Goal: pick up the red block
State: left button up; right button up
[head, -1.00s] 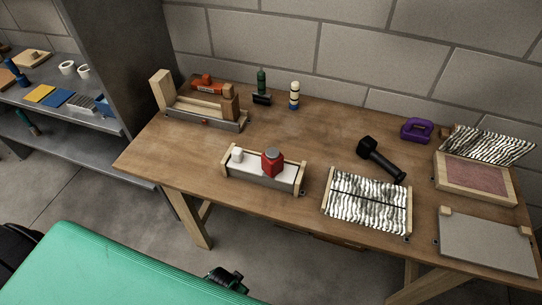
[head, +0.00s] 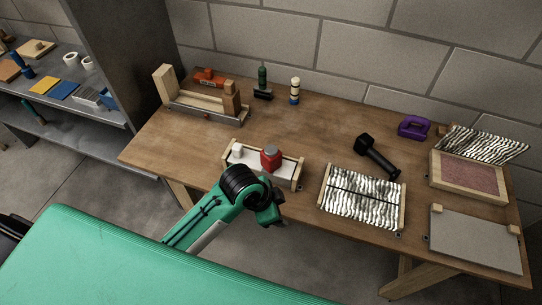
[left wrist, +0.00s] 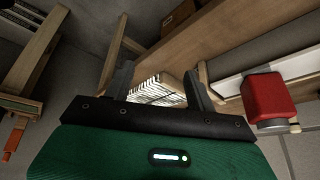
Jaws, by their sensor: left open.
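The red block (head: 270,158), with a round grey top, stands in a shallow white tray with wooden ends (head: 238,172) near the table's front edge. A small white block (head: 237,153) is at the tray's left end. In the left wrist view the red block (left wrist: 266,97) is at the right, outside the fingers. My left gripper (head: 268,212) is in front of the tray, apart from the block, partly hidden by its own wrist. In the left wrist view its two fingers (left wrist: 158,75) are spread and empty. My right gripper is out of view.
A striped panel (head: 362,197), a black hammer-like tool (head: 376,155), a purple object (head: 413,127) and a grey plate (head: 472,240) lie to the right. A wooden holder (head: 205,109) and a green bottle (head: 262,78) stand behind. The table's middle is mostly clear.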

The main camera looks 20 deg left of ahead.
pick_arm(q)
jog(key=w+d+r+m, duration=0.2)
jog(key=w+m, duration=0.2)
notch_tip(320, 180, up, 10)
jog(key=m+g+y, duration=0.3)
jog(key=m+y, duration=0.1)
jog(key=m, duration=0.5)
send_over(272, 150)
jog(key=shift+d+r, duration=0.1)
jog(key=shift+r, duration=0.1)
notch_tip(272, 150, down, 8)
jog(key=shift+f+p, duration=0.15)
jog(key=shift+p, duration=0.9)
jog(key=f, duration=0.1)
jog(key=f+p, duration=0.1)
jog(key=f, duration=0.1)
jog(key=f+p, duration=0.1)
jog(key=shift+a+f, duration=0.3)
jog(key=shift+f, duration=0.1)
jog(key=shift+w+f, duration=0.1)
jog(key=shift+f, duration=0.2)
jog(key=c, duration=1)
